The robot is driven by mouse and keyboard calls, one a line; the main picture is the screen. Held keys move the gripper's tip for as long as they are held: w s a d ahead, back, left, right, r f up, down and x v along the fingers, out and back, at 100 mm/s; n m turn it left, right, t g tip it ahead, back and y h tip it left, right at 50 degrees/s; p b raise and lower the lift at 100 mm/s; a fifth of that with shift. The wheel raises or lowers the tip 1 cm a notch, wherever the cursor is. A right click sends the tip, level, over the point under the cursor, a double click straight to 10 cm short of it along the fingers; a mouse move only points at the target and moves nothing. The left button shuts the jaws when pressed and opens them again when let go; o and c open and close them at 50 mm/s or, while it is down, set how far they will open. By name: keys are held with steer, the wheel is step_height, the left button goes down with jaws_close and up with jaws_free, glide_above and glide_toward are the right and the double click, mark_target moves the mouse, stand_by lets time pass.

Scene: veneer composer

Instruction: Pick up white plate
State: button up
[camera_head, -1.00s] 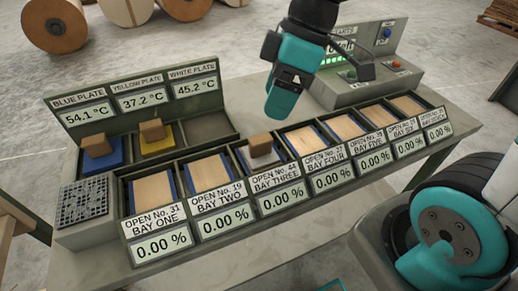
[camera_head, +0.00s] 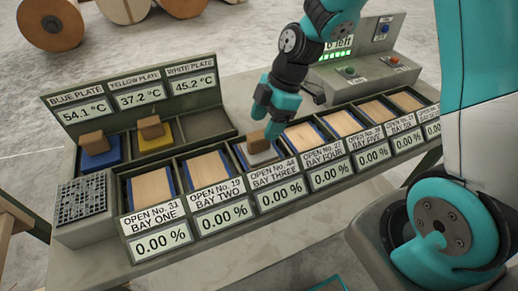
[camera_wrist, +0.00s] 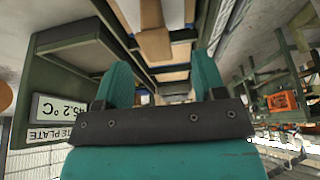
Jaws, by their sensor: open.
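The white plate (camera_head: 264,158) lies in the bay three slot of the long bench, with a wooden block handle (camera_head: 257,141) standing up from it. My gripper (camera_head: 270,122) is open and points down just above and slightly right of the handle, and appears empty. In the wrist view, the two teal fingers (camera_wrist: 162,82) stand apart, and a wooden block (camera_wrist: 155,45), likely the handle, shows beyond them. The plate itself is hard to make out there.
The blue plate (camera_head: 100,158) and yellow plate (camera_head: 154,142) sit in the rear rack with block handles. The white plate compartment (camera_head: 207,125) is empty. Neighbouring bays, such as bay two (camera_head: 208,168), hold wooden boards. A control box (camera_head: 362,65) stands at the back right.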

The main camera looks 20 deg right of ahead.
mark_target(261, 134)
steer(key=shift+d+p+x, duration=0.15)
steer(key=shift+p+x, duration=0.05)
steer(key=shift+x, duration=1.25)
steer(key=shift+d+p+x, duration=0.15)
steer(key=shift+x, duration=1.35)
steer(key=shift+w, duration=0.15)
steer(key=c, duration=1)
steer(key=shift+c, duration=0.5)
